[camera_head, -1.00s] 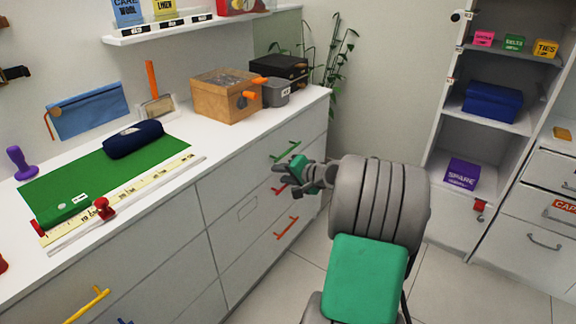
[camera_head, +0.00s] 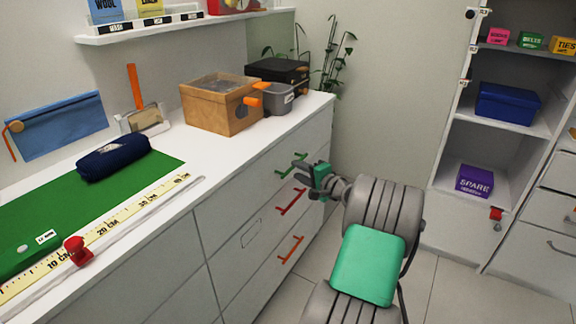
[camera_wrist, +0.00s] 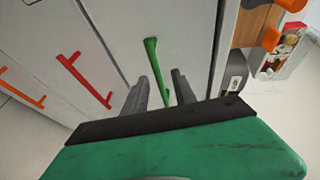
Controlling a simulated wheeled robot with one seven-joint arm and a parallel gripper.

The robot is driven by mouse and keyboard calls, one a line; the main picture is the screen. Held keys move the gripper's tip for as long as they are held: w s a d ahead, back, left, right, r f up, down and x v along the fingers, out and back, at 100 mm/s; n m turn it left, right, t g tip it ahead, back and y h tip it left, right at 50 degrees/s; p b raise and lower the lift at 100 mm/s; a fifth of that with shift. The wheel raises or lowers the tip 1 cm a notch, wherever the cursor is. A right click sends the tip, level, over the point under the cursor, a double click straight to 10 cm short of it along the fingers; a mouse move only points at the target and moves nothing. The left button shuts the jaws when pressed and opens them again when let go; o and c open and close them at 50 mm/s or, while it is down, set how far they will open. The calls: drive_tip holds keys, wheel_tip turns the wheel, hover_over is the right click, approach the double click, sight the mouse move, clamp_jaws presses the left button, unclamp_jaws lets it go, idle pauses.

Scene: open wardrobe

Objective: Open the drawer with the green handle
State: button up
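The green handle (camera_head: 291,164) is on the top drawer (camera_head: 262,177) at the right end of the white dresser, and the drawer front looks flush with its neighbours. In the wrist view the green handle (camera_wrist: 152,58) runs away from me, with its near end between my fingers. My gripper (camera_head: 299,168) is in front of the drawer, beside the handle. In the wrist view my gripper (camera_wrist: 158,85) is open, with a finger on either side of the handle's line. I cannot tell whether a finger touches it.
A wooden box (camera_head: 212,108) and a grey bin (camera_head: 277,96) stand on the dresser top. Floor (camera_head: 440,285) is clear to the right, before the open shelves (camera_head: 490,150).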

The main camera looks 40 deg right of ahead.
drive_tip(key=shift+h, duration=0.3)
drive_tip(key=w, duration=0.1)
drive_tip(key=w+d, duration=0.1)
drive_tip(key=w, duration=0.1)
drive_tip(key=w+d+f+b, duration=0.1)
drive_tip(key=shift+w+d, duration=0.1)
drive_tip(key=shift+w, duration=0.15)
drive_tip(key=shift+c, duration=0.4)
clamp_jaws()
drive_tip(key=shift+f, duration=0.1)
idle(0.3)
